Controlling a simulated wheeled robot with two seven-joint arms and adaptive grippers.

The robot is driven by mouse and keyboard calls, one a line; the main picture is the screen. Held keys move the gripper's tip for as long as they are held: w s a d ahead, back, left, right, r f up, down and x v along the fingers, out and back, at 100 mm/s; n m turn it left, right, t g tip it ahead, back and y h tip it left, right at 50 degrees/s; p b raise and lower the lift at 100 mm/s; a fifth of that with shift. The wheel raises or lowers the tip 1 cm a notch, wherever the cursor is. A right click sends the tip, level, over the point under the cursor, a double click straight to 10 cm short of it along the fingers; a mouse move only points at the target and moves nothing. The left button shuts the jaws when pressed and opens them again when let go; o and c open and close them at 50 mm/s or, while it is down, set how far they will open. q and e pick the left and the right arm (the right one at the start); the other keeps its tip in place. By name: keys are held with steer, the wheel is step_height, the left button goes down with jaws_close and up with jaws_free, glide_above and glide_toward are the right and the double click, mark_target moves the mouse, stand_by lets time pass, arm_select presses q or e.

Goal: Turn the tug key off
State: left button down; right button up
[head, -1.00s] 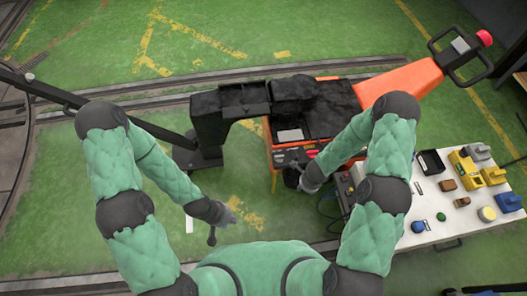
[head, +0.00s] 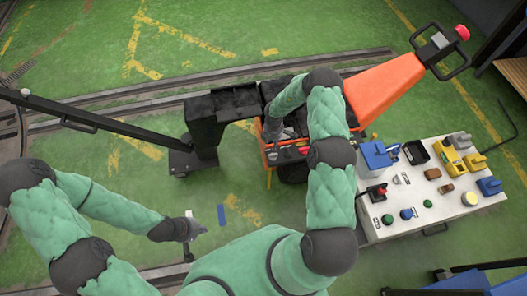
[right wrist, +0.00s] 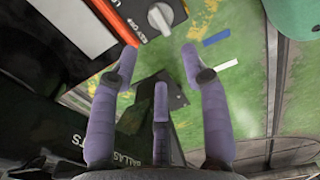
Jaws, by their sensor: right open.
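The orange and black tug (head: 385,90) stands at the centre right in the head view, with a control panel (head: 290,152) on its near end. In the head view my right arm partly covers the tug and the hand is hard to make out. My left gripper (head: 195,228) hangs over the green floor, its jaws too small to judge.
A white table (head: 385,230) with several blue, yellow and black items and buttons stands at right. A black bar (head: 95,120) and black post (head: 205,130) stand left of the tug. Rails cross behind.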

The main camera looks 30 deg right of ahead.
mark_target(273, 156)
step_height(273, 156, down, 11)
steer(key=b, duration=0.4)
steer(key=shift+r, duration=0.1)
jaws_close()
